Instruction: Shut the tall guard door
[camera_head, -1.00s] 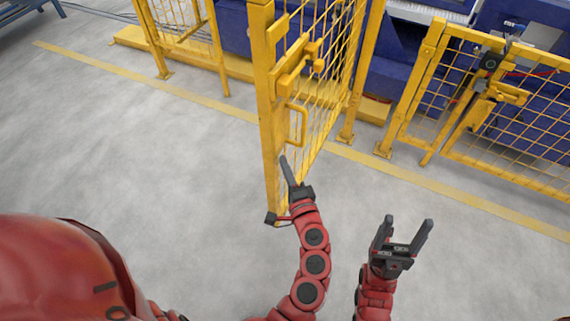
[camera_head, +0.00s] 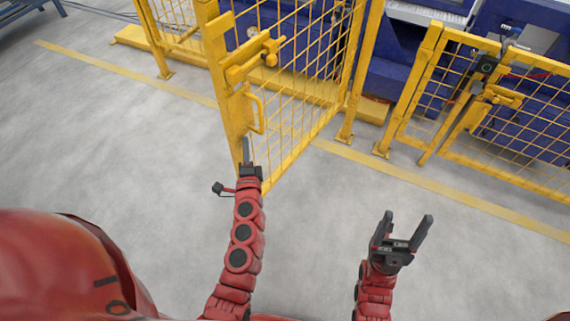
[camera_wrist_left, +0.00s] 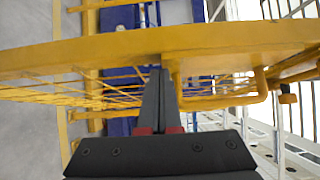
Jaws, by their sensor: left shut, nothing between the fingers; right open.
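The tall yellow mesh guard door (camera_head: 295,110) stands ajar, swung out from its hinge post (camera_head: 362,75) toward me. Its free edge carries a latch (camera_head: 252,62) and a D-shaped handle (camera_head: 256,112). My left gripper (camera_head: 246,150) is shut and empty, its fingertips at the door's free edge below the handle. In the left wrist view the shut fingers (camera_wrist_left: 158,98) reach the yellow edge bar (camera_wrist_left: 180,42), with the handle (camera_wrist_left: 225,100) to their right; whether they touch cannot be told for sure. My right gripper (camera_head: 402,238) is open and empty over the floor, apart from the door.
A fixed yellow fence panel (camera_head: 180,35) stands left behind the door opening. A lower fence with its own latch (camera_head: 500,95) stands at the right. Blue machinery (camera_head: 400,60) is behind the fences. A yellow line crosses the floor; the grey floor (camera_head: 110,150) at left is clear.

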